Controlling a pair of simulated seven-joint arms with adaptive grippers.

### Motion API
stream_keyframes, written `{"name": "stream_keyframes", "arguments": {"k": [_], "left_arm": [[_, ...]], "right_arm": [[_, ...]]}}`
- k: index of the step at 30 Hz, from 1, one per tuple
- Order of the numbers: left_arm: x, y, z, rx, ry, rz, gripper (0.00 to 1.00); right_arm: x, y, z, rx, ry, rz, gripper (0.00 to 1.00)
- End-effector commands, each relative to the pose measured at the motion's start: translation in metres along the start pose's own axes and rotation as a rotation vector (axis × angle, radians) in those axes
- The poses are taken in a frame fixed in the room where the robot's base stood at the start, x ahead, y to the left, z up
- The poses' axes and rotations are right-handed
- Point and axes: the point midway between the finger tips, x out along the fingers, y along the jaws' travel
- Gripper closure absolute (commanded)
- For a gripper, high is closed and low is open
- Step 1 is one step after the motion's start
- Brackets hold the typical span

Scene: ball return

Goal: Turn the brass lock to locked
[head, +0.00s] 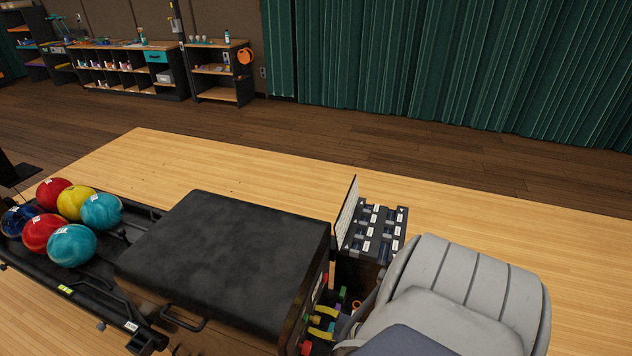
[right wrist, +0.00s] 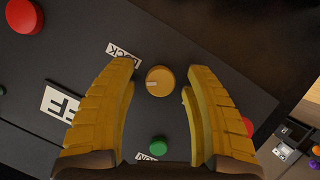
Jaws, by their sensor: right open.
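The brass lock (right wrist: 159,81) is a round knob on a dark panel in the right wrist view. A pale pointer mark on it faces left in that picture. A white label reading LOCK (right wrist: 125,52) is just to its upper left. My right gripper (right wrist: 162,72) has yellow fingers standing open on either side of the knob, with a visible gap on both sides. Its depth relative to the knob is hard to tell. In the head view the yellow fingers (head: 331,322) show small at the machine's right-hand side, and I cannot make out the knob. My left gripper is not in view.
A green button (right wrist: 158,146) and red buttons (right wrist: 24,15) (right wrist: 247,126) are on the same panel. A large partly hidden label (right wrist: 62,103) is at left. In the head view, several balls (head: 72,246) lie on the rack beside the black machine cover (head: 230,240).

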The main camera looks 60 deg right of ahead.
Motion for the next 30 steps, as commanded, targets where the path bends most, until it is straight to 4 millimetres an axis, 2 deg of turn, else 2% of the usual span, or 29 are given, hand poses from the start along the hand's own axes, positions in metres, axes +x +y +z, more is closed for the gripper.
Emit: {"name": "stream_keyframes", "arguments": {"k": [17, 30], "left_arm": [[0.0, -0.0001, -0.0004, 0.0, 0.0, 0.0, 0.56], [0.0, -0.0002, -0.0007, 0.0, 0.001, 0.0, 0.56]], "right_arm": [[0.0058, 0.0001, -0.0003, -0.001, 0.0, -0.001, 0.48], [0.0057, 0.0002, -0.0003, -0.001, 0.0, -0.001, 1.0]]}}
